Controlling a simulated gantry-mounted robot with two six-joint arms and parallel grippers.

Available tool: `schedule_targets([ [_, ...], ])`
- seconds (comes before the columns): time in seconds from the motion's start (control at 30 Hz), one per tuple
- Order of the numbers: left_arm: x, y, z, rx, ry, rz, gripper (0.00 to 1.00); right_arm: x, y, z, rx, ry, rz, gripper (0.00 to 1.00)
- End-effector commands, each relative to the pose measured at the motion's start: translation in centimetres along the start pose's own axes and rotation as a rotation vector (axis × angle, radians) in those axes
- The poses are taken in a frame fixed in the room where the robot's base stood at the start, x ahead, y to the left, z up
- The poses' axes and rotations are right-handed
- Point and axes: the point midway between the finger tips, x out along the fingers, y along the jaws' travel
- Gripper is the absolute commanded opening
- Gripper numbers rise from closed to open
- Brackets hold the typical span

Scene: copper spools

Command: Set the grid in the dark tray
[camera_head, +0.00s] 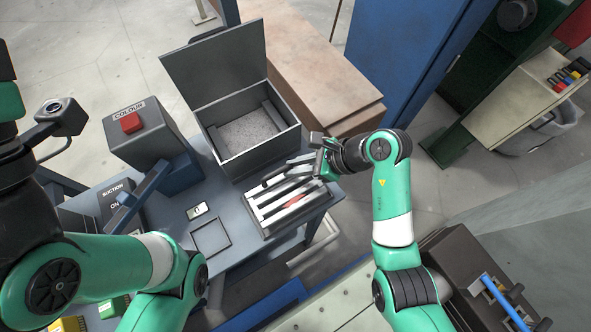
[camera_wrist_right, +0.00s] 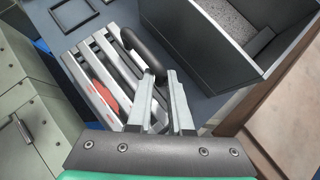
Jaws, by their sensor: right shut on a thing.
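The grid (camera_head: 288,207), a row of pale parallel bars, is at the right front of the blue table. My right gripper (camera_head: 322,150) is at its far side, and is shut on its dark handle (camera_wrist_right: 143,50) in the right wrist view. The grid's bars also show in that view (camera_wrist_right: 107,62). A red patch (camera_wrist_right: 106,92) shows between the bars. A dark rim (camera_head: 262,235) shows along the grid's near side; I cannot tell whether the grid rests on it or hangs just above. My left arm enters from the left; its gripper is not visible.
An open dark box (camera_head: 232,158) with a raised lid and grey speckled floor stands behind the grid. A thin dark square frame (camera_head: 210,237) lies left of it. A grey block with a red button (camera_head: 130,122) stands farther left. The table's right edge is close to the grid.

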Motion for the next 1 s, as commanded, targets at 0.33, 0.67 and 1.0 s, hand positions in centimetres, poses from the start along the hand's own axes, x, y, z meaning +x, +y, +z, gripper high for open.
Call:
schedule_targets([
  [0.33, 0.3, 0.0, -0.3, 0.000, 0.000, 0.000, 0.30, 2.3, -0.3, -2.4, 0.001, 0.000, -0.001, 0.00],
  [0.67, 0.1, 0.0, -0.1, 0.000, 0.000, 0.000, 0.30, 2.6, -0.3, -2.7, 0.000, -0.001, -0.001, 0.00],
  [1.0, 0.0, 0.0, 0.0, 0.000, 0.000, 0.000, 0.30, 2.8, -0.3, -2.9, 0.001, 0.001, 0.000, 0.49],
])
